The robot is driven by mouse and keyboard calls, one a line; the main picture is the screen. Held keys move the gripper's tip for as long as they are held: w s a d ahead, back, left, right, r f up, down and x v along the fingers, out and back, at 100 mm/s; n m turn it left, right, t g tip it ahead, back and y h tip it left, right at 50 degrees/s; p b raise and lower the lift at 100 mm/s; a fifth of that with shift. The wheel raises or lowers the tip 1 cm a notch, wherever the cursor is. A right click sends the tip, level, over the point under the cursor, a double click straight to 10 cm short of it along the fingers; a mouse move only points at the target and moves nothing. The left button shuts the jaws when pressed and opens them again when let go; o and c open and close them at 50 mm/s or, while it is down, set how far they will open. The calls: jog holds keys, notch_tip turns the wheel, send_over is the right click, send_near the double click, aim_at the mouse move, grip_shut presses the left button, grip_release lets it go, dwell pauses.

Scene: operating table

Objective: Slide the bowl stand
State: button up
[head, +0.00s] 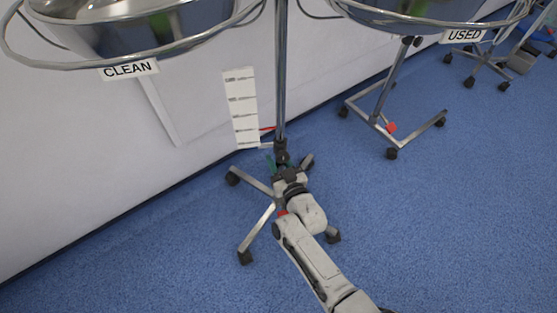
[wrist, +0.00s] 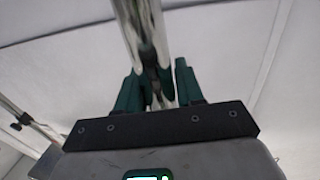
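The bowl stand has an upright chrome pole (head: 281,80) and a low base with splayed legs (head: 258,232) on black castors. A steel bowl (head: 140,30) sits in a ring labelled CLEAN at upper left. Another steel bowl (head: 425,15), labelled USED, is at upper right. My gripper (head: 279,160) is low on the stand, at the pole just above the base. In the wrist view, the green fingers of my gripper (wrist: 158,88) are apart, one on each side of the pole (wrist: 146,40). A gap shows at the right finger; contact at the left is unclear.
A white wall (head: 90,130) runs close behind the stand. A wheeled frame with a red part (head: 391,127) stands to the right, and more wheeled equipment (head: 485,60) is at far upper right. Blue floor (head: 450,220) is clear at the right and front.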

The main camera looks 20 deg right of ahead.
jog(key=shift+o, duration=1.4)
jog(key=shift+w+a+r, duration=0.15)
jog(key=shift+a+r, duration=0.1)
jog(key=shift+a, duration=0.05)
jog(key=shift+o, duration=0.2)
jog(key=shift+d+f, duration=0.1)
jog(key=s+d+p, duration=0.1)
jog(key=s+p, duration=0.3)
jog(key=s, duration=0.6)
jog(key=shift+s+p, duration=0.4)
